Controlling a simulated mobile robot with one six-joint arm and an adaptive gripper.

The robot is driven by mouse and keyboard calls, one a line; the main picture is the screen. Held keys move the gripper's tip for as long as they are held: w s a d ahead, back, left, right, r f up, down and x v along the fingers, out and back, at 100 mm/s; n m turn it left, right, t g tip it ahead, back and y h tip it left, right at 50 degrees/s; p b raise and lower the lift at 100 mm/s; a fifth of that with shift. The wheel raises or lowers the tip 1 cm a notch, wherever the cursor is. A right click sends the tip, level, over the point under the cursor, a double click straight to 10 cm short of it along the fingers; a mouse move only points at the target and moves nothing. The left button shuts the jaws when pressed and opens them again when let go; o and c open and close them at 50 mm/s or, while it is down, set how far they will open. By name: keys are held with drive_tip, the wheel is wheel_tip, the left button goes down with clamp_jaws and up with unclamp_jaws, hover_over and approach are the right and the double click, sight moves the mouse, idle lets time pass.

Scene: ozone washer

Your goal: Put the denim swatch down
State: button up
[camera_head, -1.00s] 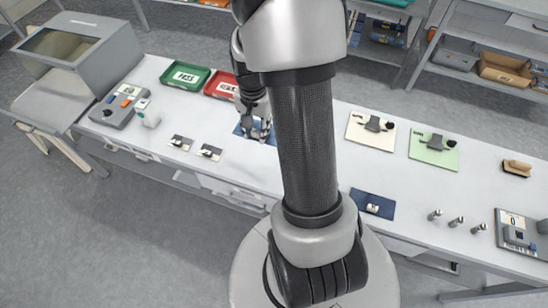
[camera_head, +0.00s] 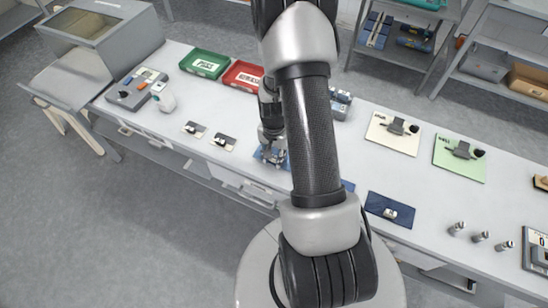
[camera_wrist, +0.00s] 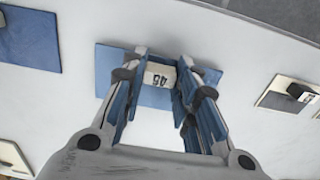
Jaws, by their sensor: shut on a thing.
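The denim swatch (camera_wrist: 178,97) is a flat blue piece with a white block marked 45 (camera_wrist: 159,76) on it. My gripper (camera_wrist: 160,82) is shut on the white block, one finger at each side of it. In the head view my gripper (camera_head: 272,152) is over the front part of the bench, with a blue edge of the swatch (camera_head: 259,154) showing around it. The swatch looks level over the white top; I cannot tell whether it touches. My fingers hide part of it.
Another blue swatch (camera_head: 388,209) lies to the right on the bench (camera_head: 330,140). Two small dark-and-cream cards (camera_head: 222,142) lie to the left. Green (camera_head: 205,64) and red (camera_head: 243,74) trays stand behind. Cream (camera_head: 393,134) and green (camera_head: 460,157) mats lie right. My arm hides part of the bench.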

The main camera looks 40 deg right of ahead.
drive_tip(key=shift+f, duration=0.3)
drive_tip(key=shift+f, duration=0.2)
drive_tip(key=o, duration=1.1)
drive_tip(key=shift+c, duration=0.2)
